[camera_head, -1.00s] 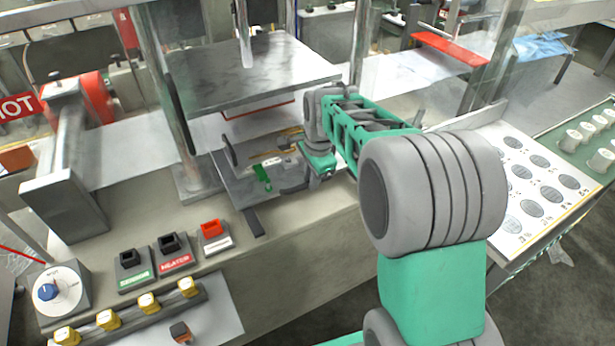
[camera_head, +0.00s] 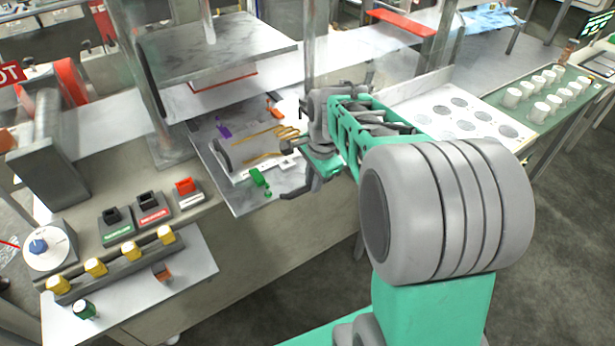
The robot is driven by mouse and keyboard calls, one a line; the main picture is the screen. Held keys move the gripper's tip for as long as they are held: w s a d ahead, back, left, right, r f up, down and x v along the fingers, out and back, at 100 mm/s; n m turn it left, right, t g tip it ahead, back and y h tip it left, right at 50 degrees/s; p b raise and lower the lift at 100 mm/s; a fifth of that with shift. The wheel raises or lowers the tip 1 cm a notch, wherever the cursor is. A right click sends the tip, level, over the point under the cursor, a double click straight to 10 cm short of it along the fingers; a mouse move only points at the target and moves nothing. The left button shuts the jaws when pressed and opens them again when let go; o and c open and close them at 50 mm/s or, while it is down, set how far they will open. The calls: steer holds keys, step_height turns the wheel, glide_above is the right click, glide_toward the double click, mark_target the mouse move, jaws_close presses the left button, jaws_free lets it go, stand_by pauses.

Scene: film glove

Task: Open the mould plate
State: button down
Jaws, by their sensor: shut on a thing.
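The mould plate (camera_head: 236,200) is a flat grey plate low in the press, sticking out past the front edge of the machine bed. Green, purple and orange pieces and yellow strips lie on it. My gripper (camera_head: 312,182) is at the plate's right front side and is shut on it. The exact grip point is partly hidden by my wrist and arm. The upper press plate (camera_head: 215,48) hangs above with a clear gap.
A control panel with a blue knob (camera_head: 38,246), labelled switches and yellow buttons stands at the left front. A white board with grey ovals (camera_head: 455,118) and a green tray of white spools (camera_head: 500,112) are at the right. The floor in front is clear.

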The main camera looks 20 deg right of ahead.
steer(key=shift+s, duration=0.25)
steer(key=c, duration=1.4)
jaws_free()
steer(key=shift+o, duration=0.2)
step_height(320, 180, up, 8)
steer(key=s, duration=0.1)
steer(key=shift+s+d+f+b, duration=0.15)
steer(key=shift+s+d+b, duration=0.05)
steer(key=shift+b, duration=0.1)
